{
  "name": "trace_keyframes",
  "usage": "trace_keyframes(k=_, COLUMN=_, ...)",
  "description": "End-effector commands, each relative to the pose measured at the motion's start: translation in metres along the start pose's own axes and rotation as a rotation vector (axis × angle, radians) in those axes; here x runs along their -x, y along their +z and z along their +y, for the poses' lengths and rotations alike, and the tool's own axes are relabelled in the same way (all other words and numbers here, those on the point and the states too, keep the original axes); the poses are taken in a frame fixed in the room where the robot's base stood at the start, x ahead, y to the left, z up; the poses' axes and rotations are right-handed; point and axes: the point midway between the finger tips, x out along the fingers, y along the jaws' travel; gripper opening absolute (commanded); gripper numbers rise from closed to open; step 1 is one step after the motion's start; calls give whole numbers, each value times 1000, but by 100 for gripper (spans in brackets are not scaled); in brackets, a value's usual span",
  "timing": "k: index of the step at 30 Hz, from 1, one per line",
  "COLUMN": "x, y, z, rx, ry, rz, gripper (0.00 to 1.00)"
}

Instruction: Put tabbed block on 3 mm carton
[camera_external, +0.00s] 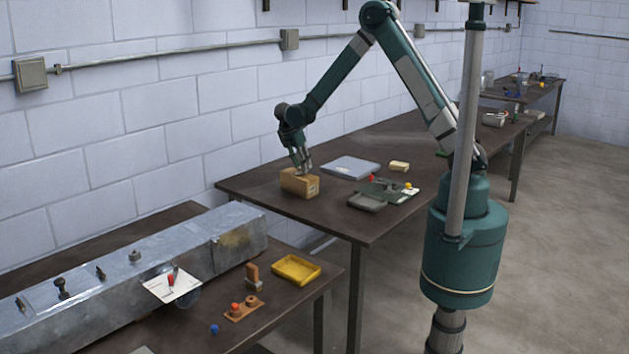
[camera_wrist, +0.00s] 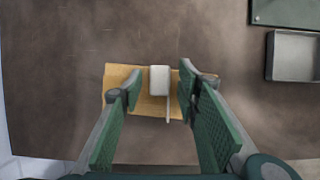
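A tan carton (camera_external: 297,185) stands on the middle table near its left end, and it shows in the wrist view (camera_wrist: 116,80). A small whitish block (camera_wrist: 159,80) with a thin tab pointing down the picture appears over the carton's top. It seems to rest there. My gripper (camera_external: 303,167) is just above the carton, pointing down. In the wrist view its green-padded fingers (camera_wrist: 159,88) are open on either side of the block, with visible gaps. The block is hard to make out in the external view. The carton's lower parts are partly hidden by the fingers in the wrist view.
A grey flat case (camera_external: 351,167), a grey tray (camera_external: 367,203) and a green board with small coloured parts lie right of the carton. A small tan block (camera_external: 399,166) is behind them. The wall is close behind. The near table holds a metal duct (camera_external: 130,290) and a yellow tray (camera_external: 296,269).

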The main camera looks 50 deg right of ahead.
Motion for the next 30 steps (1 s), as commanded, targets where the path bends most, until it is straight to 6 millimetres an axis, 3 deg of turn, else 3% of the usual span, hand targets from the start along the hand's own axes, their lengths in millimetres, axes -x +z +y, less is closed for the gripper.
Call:
trace_keyframes(k=8, x=29, y=0, z=0, rx=1, ry=1, rz=0, gripper=33)
trace_keyframes(k=21, x=97, y=0, z=0, rx=1, ry=0, rz=0, gripper=33)
trace_keyframes(k=30, x=119, y=0, z=0, rx=0, ry=0, rz=0, gripper=33)
